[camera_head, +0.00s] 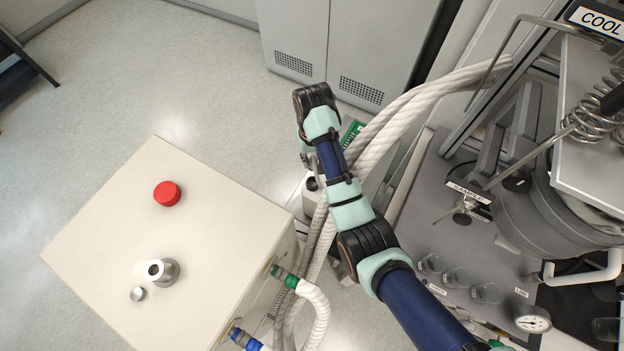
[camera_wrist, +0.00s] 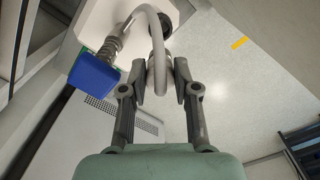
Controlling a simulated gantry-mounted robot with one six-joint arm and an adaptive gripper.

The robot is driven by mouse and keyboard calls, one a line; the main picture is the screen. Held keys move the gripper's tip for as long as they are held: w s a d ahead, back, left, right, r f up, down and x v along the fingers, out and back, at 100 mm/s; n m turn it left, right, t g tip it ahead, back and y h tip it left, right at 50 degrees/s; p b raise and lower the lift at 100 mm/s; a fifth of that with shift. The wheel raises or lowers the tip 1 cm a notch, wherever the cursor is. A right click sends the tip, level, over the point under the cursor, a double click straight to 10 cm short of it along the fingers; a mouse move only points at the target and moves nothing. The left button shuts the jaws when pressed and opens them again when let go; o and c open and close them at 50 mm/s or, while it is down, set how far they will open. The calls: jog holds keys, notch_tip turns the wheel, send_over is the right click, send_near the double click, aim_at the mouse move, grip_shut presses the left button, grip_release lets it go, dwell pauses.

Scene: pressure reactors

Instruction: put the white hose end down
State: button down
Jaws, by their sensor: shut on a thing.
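In the wrist view my gripper (camera_wrist: 162,88) is shut on a pale hose end (camera_wrist: 159,62), which sits between its two fingers. From there the hose bends back in a tight loop towards a ribbed metal fitting (camera_wrist: 107,48) beside a blue block (camera_wrist: 94,72). In the head view my gripper (camera_head: 309,162) is mostly hidden below my wrist, and the held end cannot be made out. It is beyond the upper right side of the white cabinet (camera_head: 210,235). Whether the hose end touches anything is not clear.
The cabinet top carries a red cap (camera_head: 167,193), a metal fitting (camera_head: 161,271) and a small metal cap (camera_head: 137,294). Thick white hoses (camera_head: 420,97) run beside my arm to the reactor frame. A grey cabinet (camera_head: 345,45) stands behind.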

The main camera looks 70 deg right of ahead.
notch_tip(320, 180, down, 7)
jog(key=shift+r+p, duration=0.1)
jog(key=shift+p, duration=0.2)
jog(key=shift+f+b, duration=0.35)
jog(key=shift+f, duration=2.4)
jog(key=c, duration=1.2)
grip_release()
jog(key=o, duration=0.3)
jog(key=shift+s+a+f, duration=0.15)
jog(key=shift+a, duration=0.05)
jog(key=shift+o, duration=0.2)
jog(key=shift+d+r, duration=0.2)
jog(key=r+p, duration=0.1)
jog(key=r, duration=1.1)
jog(key=shift+w+r, duration=0.15)
jog(key=shift+w, duration=0.05)
